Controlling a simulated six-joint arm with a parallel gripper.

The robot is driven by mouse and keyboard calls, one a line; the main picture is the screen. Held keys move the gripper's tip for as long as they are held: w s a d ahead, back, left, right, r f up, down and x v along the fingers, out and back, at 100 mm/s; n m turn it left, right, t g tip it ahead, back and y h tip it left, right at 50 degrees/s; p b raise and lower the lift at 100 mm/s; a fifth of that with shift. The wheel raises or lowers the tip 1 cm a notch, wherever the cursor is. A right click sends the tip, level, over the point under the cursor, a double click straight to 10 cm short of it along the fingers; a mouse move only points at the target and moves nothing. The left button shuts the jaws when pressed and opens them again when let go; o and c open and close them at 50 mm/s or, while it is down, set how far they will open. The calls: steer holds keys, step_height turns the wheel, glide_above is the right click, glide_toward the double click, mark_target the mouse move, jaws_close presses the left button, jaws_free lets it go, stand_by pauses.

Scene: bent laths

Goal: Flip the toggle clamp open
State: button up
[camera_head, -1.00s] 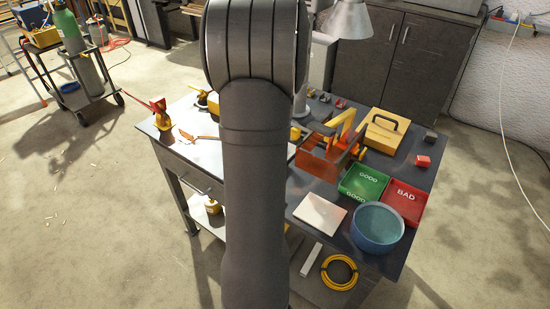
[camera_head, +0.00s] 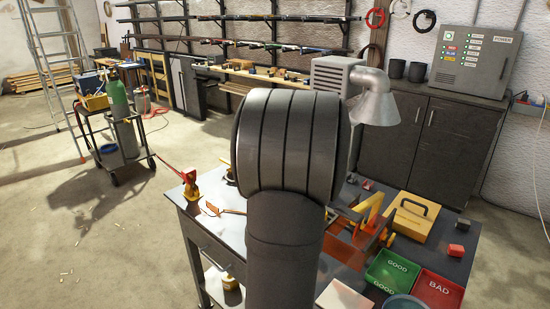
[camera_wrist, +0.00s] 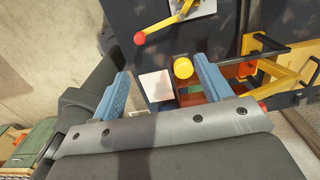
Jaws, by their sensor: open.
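In the wrist view, a yellow lever (camera_wrist: 166,25) with a red ball at its end lies near a pale metal plate (camera_wrist: 205,7) at the top edge. It looks like the toggle clamp's handle, but its base is cut off. My gripper (camera_wrist: 161,66) is open, its two blue fingers apart and nothing gripped. The lever is beyond the fingertips, apart from them. In the head view a red-handled, yellow-orange device (camera_head: 190,185) stands at the table's left corner; I cannot tell whether it is the same thing. My arm hides my gripper and the table's middle there.
A yellow cylinder (camera_wrist: 183,68) and a white sheet (camera_wrist: 155,86) show between the fingers. An orange-brown box (camera_head: 345,247), a yellow case (camera_head: 412,216), a green GOOD tray (camera_head: 392,272) and a red BAD tray (camera_head: 438,289) crowd the table's right side.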

steer(key=shift+t+y, duration=0.7)
steer(key=shift+t, duration=0.1)
steer(key=s+r, duration=0.1)
steer(key=s, duration=0.2)
steer(key=s+d+r, duration=0.1)
steer(key=s, duration=0.1)
steer(key=s+d+r, duration=0.1)
steer(key=s, duration=0.2)
steer(key=shift+s+d+r, duration=0.1)
steer(key=shift+s+r, duration=0.2)
steer(key=shift+s, duration=0.05)
jaws_close()
steer(key=shift+s+r, duration=0.1)
steer(key=shift+s, duration=0.25)
steer(key=x, duration=2)
steer(key=shift+w+a, duration=0.2)
steer(key=shift+a, duration=0.05)
